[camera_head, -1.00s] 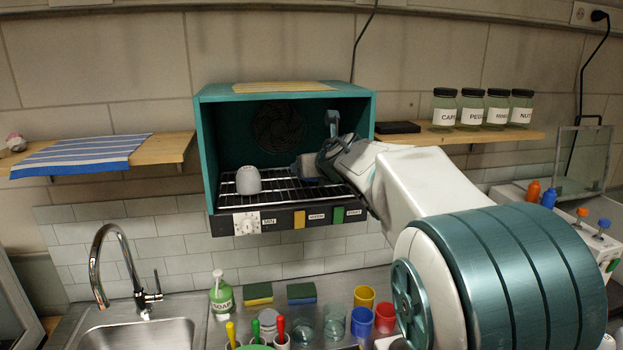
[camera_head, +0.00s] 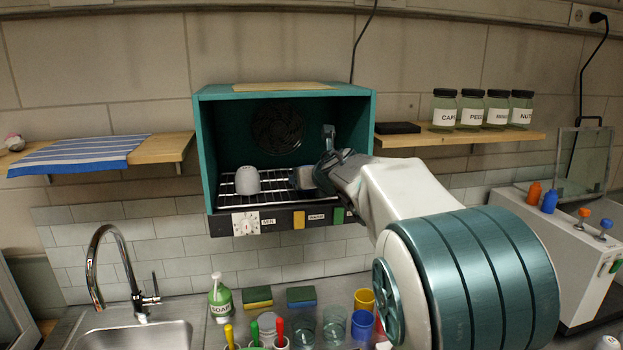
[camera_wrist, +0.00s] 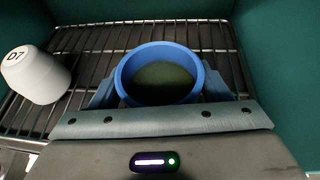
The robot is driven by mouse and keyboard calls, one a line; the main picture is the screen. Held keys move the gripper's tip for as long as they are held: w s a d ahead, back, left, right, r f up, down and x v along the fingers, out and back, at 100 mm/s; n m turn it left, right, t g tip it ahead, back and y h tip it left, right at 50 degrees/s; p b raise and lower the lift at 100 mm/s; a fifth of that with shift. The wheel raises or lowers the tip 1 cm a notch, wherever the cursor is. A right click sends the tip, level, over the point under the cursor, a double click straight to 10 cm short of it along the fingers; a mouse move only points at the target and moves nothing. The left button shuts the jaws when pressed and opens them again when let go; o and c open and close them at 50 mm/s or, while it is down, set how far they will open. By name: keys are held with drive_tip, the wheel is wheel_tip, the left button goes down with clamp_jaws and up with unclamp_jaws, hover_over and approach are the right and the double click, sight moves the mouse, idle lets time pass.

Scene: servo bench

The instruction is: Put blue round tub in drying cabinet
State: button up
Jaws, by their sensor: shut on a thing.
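The blue round tub (camera_wrist: 161,52) is between my gripper's fingers in the wrist view, upright over the wire rack, its open top facing the camera. I cannot tell whether its base touches the rack. My gripper (camera_wrist: 160,92) is shut on it. In the head view my gripper (camera_head: 312,176) reaches into the right side of the open teal drying cabinet (camera_head: 203,150); the tub is mostly hidden there by the gripper. The cabinet's wire rack (camera_head: 275,187) also shows in the wrist view (camera_wrist: 80,60).
The cabinet's right wall (camera_head: 366,125) is close to my gripper. Jars (camera_head: 471,108) stand on a shelf to the right. Cups and sponges (camera_head: 257,294) are below.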

drive_tip(key=o, duration=1.1)
drive_tip(key=shift+f, duration=0.1)
